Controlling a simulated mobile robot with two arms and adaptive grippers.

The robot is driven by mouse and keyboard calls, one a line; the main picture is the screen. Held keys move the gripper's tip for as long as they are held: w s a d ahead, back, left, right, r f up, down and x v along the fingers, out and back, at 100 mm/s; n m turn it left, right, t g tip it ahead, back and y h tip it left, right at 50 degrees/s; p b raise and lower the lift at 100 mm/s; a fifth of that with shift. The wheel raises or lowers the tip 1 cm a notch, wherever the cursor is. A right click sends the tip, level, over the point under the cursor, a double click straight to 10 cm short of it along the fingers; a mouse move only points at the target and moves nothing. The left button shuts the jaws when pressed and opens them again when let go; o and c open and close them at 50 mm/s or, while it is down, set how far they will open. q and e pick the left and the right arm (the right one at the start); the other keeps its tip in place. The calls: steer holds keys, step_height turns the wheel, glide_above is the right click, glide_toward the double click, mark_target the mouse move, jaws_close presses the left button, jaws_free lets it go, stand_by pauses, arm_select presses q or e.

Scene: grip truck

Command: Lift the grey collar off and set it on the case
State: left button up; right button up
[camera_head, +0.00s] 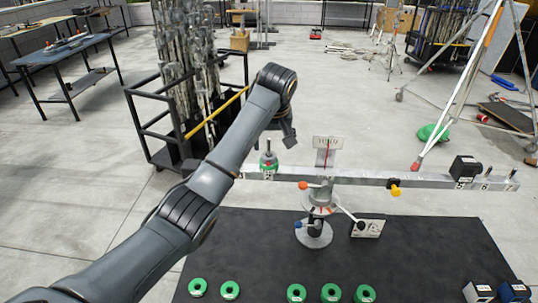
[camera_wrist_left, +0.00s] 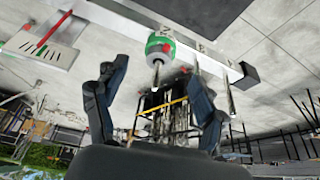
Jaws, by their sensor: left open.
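The grey collar (camera_head: 268,158) sits around an upright peg near the left end of the balance beam, above a green ring (camera_head: 268,170). In the left wrist view the collar (camera_wrist_left: 158,58) is between the fingers and beyond their tips, with the peg's tip pointing toward me. My left gripper (camera_head: 288,135) is above and slightly right of it in the head view. The left wrist view shows its two fingers (camera_wrist_left: 155,82) apart and empty. I cannot tell for sure which thing is the case; dark boxes with pale labelled faces (camera_head: 479,292) stand at the lower right.
The balance beam (camera_head: 345,177) spans the black table (camera_head: 270,250), with a black block (camera_head: 465,168) and bare pegs at its right end. Several green rings (camera_head: 297,292) lie along the front. A pale panel (camera_head: 368,229) is beside the stand. The table's middle left is clear.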

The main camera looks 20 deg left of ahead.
mark_target(269, 152)
arm_select(q)
steer(key=w+f, duration=0.1)
steer(key=w+a+f+p, duration=0.1)
steer(key=w+f+p, duration=0.1)
steer(key=shift+w+a+f, duration=0.25)
steer(key=shift+f, duration=0.1)
steer(key=shift+w+a+f+p, duration=0.15)
steer(key=shift+w+f+p, duration=0.1)
steer(key=shift+f+p, duration=0.25)
steer(key=p+x, duration=0.1)
steer(key=x, duration=0.2)
steer(key=shift+w+a+r, duration=0.1)
steer(key=shift+a, duration=0.05)
steer(key=shift+w+f, duration=0.2)
steer(key=shift+f, duration=0.35)
steer(key=c, duration=0.8)
